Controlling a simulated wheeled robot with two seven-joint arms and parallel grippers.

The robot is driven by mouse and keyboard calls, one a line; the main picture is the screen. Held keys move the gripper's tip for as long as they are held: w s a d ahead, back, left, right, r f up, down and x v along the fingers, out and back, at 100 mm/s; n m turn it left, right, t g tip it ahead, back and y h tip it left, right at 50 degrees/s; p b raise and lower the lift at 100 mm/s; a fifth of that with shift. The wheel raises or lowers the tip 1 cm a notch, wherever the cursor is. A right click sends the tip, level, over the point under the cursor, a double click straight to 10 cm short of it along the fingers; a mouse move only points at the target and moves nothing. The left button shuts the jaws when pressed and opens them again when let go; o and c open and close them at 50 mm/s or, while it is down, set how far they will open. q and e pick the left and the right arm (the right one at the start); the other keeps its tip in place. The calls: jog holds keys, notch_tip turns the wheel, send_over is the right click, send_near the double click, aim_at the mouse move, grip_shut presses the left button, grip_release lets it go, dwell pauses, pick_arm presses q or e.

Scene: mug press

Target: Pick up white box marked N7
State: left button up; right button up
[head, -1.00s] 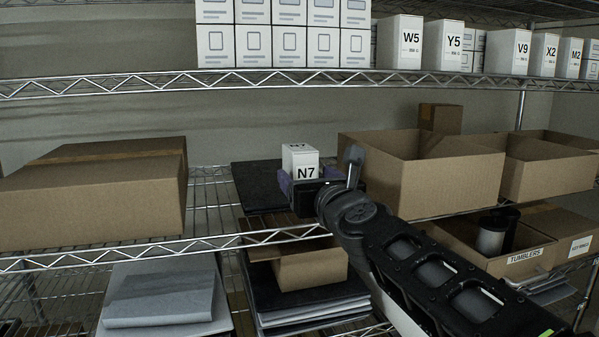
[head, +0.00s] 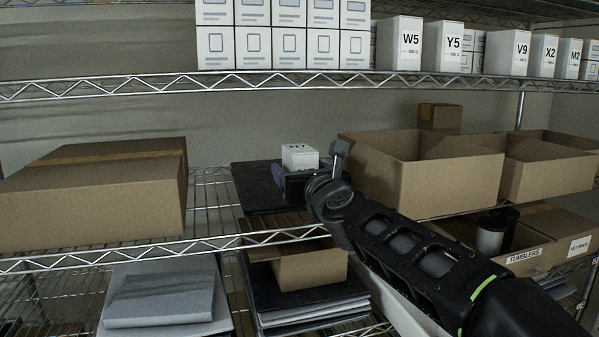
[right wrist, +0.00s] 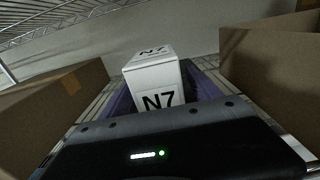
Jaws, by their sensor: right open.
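The white box marked N7 (head: 300,156) stands upright on a dark flat stack (head: 256,188) on the middle shelf. In the head view its top shows, and my gripper hides most of its front. In the right wrist view the N7 box (right wrist: 153,80) is straight ahead, with N7 on its top and front. My right gripper (head: 306,176) is open, with its purple-padded fingers on either side of the box. I cannot tell whether the pads touch it. My left gripper is not in view.
A closed brown carton (head: 90,200) stands to the left, and an open brown carton (head: 440,185) stands close on the right. The upper shelf (head: 280,82) holds several white boxes above. A wire shelf edge (head: 215,243) runs below my right arm.

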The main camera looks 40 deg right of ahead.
jog(key=shift+c, duration=0.3)
grip_shut()
dwell(0.7)
